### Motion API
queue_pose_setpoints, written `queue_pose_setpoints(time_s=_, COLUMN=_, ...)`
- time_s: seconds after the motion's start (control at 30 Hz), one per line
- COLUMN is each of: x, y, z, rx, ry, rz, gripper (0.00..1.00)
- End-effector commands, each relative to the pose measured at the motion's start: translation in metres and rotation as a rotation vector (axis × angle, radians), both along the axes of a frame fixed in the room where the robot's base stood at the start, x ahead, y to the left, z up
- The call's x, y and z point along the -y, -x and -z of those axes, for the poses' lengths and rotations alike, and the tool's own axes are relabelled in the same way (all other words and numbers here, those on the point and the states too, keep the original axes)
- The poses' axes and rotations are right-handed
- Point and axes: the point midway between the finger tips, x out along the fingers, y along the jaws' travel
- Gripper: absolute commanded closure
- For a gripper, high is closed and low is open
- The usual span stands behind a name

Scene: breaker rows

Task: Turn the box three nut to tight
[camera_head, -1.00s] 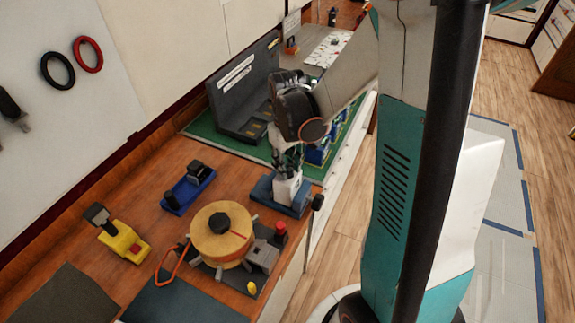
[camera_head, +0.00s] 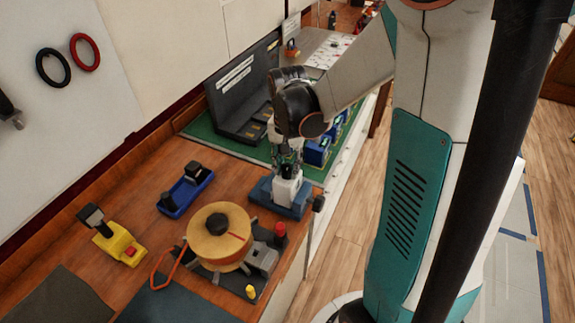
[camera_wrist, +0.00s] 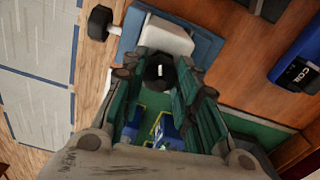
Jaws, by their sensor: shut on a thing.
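My gripper (camera_head: 288,165) points down over a white block on a blue base (camera_head: 266,194) near the bench's front edge. In the wrist view, a dark, faceted nut (camera_wrist: 160,70) sits between the green-sided fingers, beside the white block (camera_wrist: 158,35). The gripper is shut on this nut. In the head view, my wrist and fingers hide the nut. I see no box number on the block, and I cannot tell how tight the nut is.
A round wooden drum (camera_head: 219,235) with a black knob stands near my gripper. A black-ended lever (camera_head: 318,203) sticks out beside the blue base. Blue units (camera_head: 318,152) and a grey panel (camera_head: 240,100) stand on a green mat behind. A yellow device (camera_head: 121,245) lies left.

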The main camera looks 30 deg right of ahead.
Motion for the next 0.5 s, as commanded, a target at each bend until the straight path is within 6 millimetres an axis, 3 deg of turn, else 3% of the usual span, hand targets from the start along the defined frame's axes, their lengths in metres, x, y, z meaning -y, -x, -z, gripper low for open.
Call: queue_pose_setpoints(time_s=0.5, x=0.0000, y=0.0000, z=0.0004, rx=0.001, ry=-0.001, rz=0.489, gripper=0.96)
